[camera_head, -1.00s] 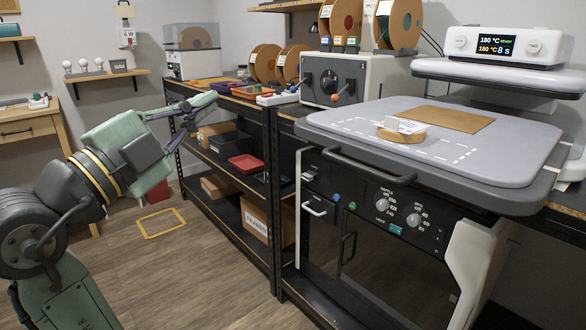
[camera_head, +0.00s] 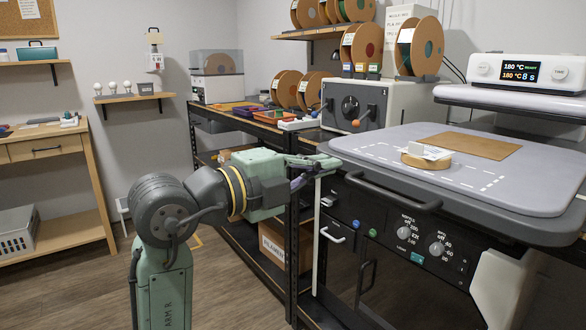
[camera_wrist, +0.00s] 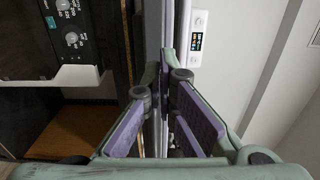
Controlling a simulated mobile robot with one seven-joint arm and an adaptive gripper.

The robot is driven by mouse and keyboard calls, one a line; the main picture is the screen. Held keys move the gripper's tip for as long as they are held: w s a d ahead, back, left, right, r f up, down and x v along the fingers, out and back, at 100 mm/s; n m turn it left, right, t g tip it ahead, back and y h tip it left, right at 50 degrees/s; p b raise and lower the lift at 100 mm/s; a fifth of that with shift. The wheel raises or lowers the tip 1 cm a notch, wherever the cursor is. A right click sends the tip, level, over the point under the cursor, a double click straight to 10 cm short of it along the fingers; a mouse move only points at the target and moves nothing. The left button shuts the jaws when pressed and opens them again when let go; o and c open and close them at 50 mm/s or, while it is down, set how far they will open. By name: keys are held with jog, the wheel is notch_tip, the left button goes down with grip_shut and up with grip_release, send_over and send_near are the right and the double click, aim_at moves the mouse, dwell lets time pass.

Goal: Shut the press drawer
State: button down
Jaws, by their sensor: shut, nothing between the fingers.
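The press drawer (camera_head: 470,200) is the wide grey sliding platen, pulled out toward the front from under the raised upper plate (camera_head: 520,97). A dark bar handle (camera_head: 393,194) runs along its front edge. In the wrist view the drawer shows edge-on as a grey strip (camera_wrist: 154,25). My gripper (camera_head: 335,162) is shut and empty at the drawer's left front corner, left of the handle. In the wrist view my fingertips (camera_wrist: 163,75) overlap the grey edge; I cannot tell whether they touch it.
The control panel (camera_head: 411,235) with knobs is below. A lever box (camera_head: 358,103) stands behind on the shelf. Open floor (camera_head: 85,280) lies left.

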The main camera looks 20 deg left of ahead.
jog(key=shift+x, duration=0.95)
jog(key=shift+w, duration=0.1)
jog(key=p+x, duration=0.3)
jog(key=x, duration=3.1)
jog(key=shift+d+p, duration=0.1)
jog(key=shift+p, duration=0.3)
jog(key=shift+w+r, duration=0.1)
jog(key=shift+w, duration=0.05)
jog(key=shift+d, duration=0.1)
